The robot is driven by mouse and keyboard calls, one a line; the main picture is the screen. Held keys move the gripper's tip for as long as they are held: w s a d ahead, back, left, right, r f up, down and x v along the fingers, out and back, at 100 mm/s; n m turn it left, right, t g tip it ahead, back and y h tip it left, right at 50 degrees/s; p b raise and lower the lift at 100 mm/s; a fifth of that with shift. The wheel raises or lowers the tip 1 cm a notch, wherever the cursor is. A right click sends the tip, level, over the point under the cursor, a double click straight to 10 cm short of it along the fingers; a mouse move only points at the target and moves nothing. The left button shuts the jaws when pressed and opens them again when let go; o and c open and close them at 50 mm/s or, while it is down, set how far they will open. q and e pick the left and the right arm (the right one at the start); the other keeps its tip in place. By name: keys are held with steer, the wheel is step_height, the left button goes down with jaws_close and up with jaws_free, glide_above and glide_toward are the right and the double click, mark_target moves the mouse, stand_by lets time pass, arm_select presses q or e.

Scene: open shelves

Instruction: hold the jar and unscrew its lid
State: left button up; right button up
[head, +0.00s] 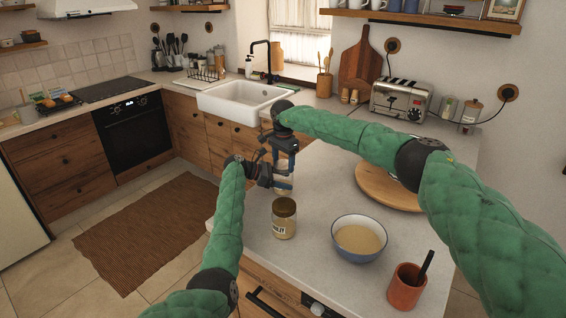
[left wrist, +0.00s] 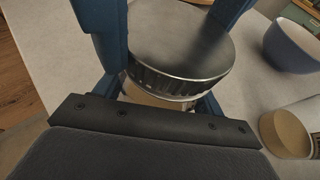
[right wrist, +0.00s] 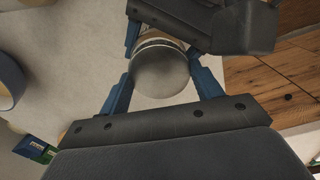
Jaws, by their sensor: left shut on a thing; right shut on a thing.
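The jar (head: 285,179) is upright over the near counter, mostly hidden by my grippers in the head view. My left gripper (head: 281,184) is shut on the jar's body from the left. A pale strip of the jar (left wrist: 155,97) shows under the lid in the left wrist view. The round grey metal lid (left wrist: 182,42) with a ridged edge sits on the jar; its top also shows in the right wrist view (right wrist: 163,73). My right gripper (right wrist: 163,82) comes from above and is shut on the lid, with blue fingers on both sides. Whether the lid is loose cannot be told.
A second jar (head: 284,222) with a brown lid and label stands just in front on the counter. A blue-white bowl (head: 359,252), a red-brown cup (head: 406,289) and a round wooden board (head: 380,190) are to the right. The sink (head: 243,101) is behind.

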mark_target(283, 164)
arm_select(q)
steer(key=shift+f, duration=0.1)
arm_select(e)
steer(key=shift+w+d+r, duration=0.1)
steer(key=shift+r, duration=0.1)
steer(key=shift+r, duration=0.65)
steer(key=shift+r, duration=0.25)
stand_by(0.4)
steer(key=shift+r, duration=0.1)
steer(key=shift+r, duration=1.9)
arm_select(q)
steer(key=o, duration=1.9)
steer(key=shift+o, duration=0.2)
steer(key=shift+a, duration=0.1)
